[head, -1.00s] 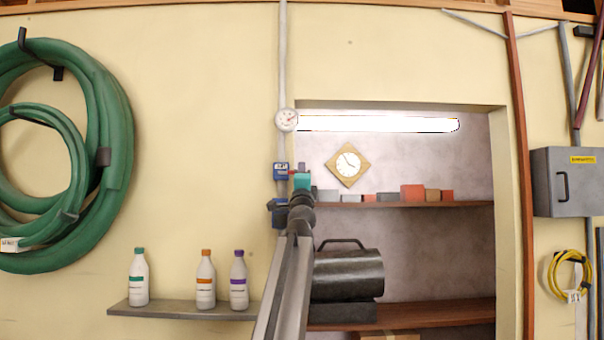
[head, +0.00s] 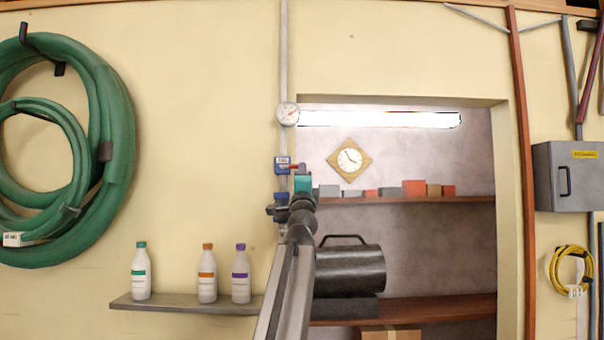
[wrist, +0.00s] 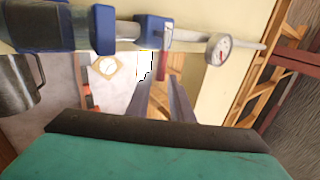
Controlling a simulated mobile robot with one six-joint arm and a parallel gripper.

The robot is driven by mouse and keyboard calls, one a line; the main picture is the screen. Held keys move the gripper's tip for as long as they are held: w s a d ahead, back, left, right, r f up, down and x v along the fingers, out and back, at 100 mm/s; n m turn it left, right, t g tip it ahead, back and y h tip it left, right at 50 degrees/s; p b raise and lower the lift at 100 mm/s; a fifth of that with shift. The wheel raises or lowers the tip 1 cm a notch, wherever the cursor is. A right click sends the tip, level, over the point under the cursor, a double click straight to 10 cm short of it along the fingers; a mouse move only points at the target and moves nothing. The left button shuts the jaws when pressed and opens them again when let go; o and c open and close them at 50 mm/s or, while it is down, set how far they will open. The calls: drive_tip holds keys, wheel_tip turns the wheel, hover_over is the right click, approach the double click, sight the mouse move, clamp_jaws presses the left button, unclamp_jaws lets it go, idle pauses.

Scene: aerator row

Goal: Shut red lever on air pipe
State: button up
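The red lever (wrist: 162,66) sits on a blue valve (wrist: 153,32) on the grey air pipe (wrist: 186,36). In the wrist view it sticks out crosswise to the pipe, its end near the tips of my gripper (wrist: 160,84). The two grey fingers are apart, with a gap between them; I cannot tell whether they touch the lever. In the head view the blue valve (head: 282,165) is on the upright pipe, with a little of the red lever (head: 296,167) showing just above my teal gripper body. The fingertips are hard to see there.
A round gauge (head: 288,114) is on the pipe above the valve. Another blue fitting (wrist: 103,30) shows in the wrist view. To the right is a recess with a shelf (head: 400,199) and a dark canister (head: 348,270). Bottles stand on a low shelf (head: 185,306) at left.

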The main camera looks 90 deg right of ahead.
drive_tip(key=b+v, duration=0.1)
drive_tip(key=v, duration=0.8)
drive_tip(key=shift+s, duration=0.1)
idle(0.7)
